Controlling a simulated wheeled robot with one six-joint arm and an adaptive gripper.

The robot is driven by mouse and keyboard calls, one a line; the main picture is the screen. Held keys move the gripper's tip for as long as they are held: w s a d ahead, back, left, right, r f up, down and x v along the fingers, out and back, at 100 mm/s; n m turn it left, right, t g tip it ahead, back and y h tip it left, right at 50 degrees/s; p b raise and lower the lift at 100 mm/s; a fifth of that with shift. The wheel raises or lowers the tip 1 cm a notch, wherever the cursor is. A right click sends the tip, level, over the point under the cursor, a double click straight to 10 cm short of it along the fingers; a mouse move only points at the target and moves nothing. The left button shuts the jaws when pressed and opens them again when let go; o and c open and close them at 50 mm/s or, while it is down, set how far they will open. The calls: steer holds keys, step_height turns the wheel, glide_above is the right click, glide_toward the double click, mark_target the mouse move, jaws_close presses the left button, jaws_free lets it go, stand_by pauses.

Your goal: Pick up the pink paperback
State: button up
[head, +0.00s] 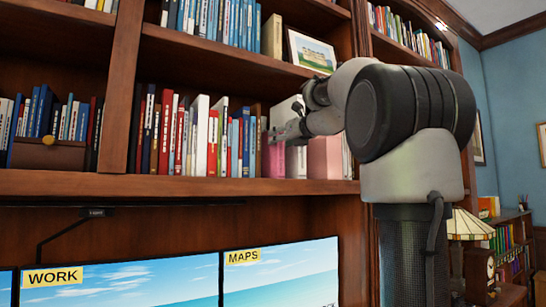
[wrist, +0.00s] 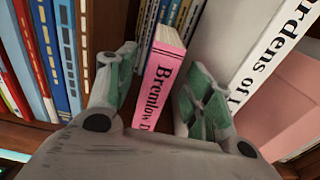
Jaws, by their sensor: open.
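In the wrist view my gripper (wrist: 155,95) is open, with one green-padded finger on each side of the book. Its lower spine runs down behind the gripper body and is hidden. I cannot tell whether either finger touches it. In the head view my gripper (head: 290,134) reaches into the middle shelf from the right, and the pink paperback (head: 273,160) shows just below and left of it.
Monitors (head: 120,285) stand below the shelf.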

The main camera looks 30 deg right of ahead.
steer(key=w, duration=0.6)
steer(key=shift+a+f, duration=0.15)
steer(key=shift+f, duration=0.2)
jaws_close()
